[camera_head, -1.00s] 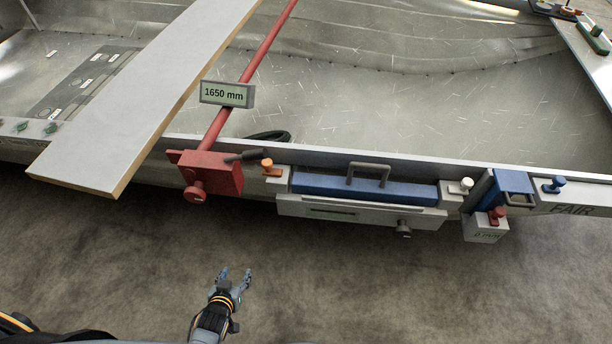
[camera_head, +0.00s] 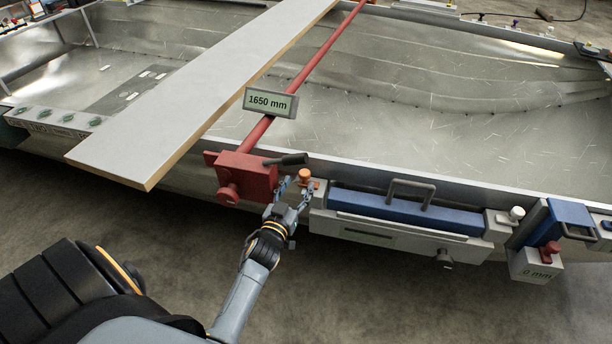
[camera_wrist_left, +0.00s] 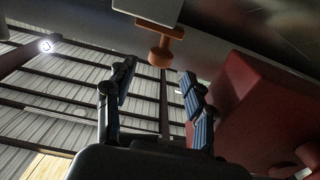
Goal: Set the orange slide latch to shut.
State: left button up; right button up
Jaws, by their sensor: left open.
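The orange slide latch (camera_head: 305,175) is a small knob on a pale mount at the hull's near rim, just right of the red clamp block. In the left wrist view the orange latch (camera_wrist_left: 160,48) hangs from its pale block, ahead of and between the fingertips. My left gripper (camera_head: 296,186) is open and empty, its fingertips close to the latch. In the left wrist view the two fingers (camera_wrist_left: 158,85) are spread, with a visible gap to the latch. I cannot tell which position the latch is set to. My right gripper is not in view.
The red clamp block (camera_head: 247,178) with a dark lever stands close left of the gripper. A blue box with a handle (camera_head: 400,208) sits to the right, with a white knob (camera_head: 516,214) beyond. A pale plank (camera_head: 205,98) crosses the hull. The floor in front is clear.

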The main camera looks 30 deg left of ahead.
aim_at(303, 178)
pick_arm(q)
jog(key=x, duration=0.4)
jog(key=shift+w+b, duration=0.35)
jog(key=shift+b, duration=0.05)
jog(key=shift+w+a, duration=0.2)
jog(key=shift+w, duration=0.45)
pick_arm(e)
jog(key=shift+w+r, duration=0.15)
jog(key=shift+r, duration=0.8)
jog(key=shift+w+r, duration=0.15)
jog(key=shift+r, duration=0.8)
pick_arm(q)
jog(key=shift+c, duration=0.4)
grip_shut()
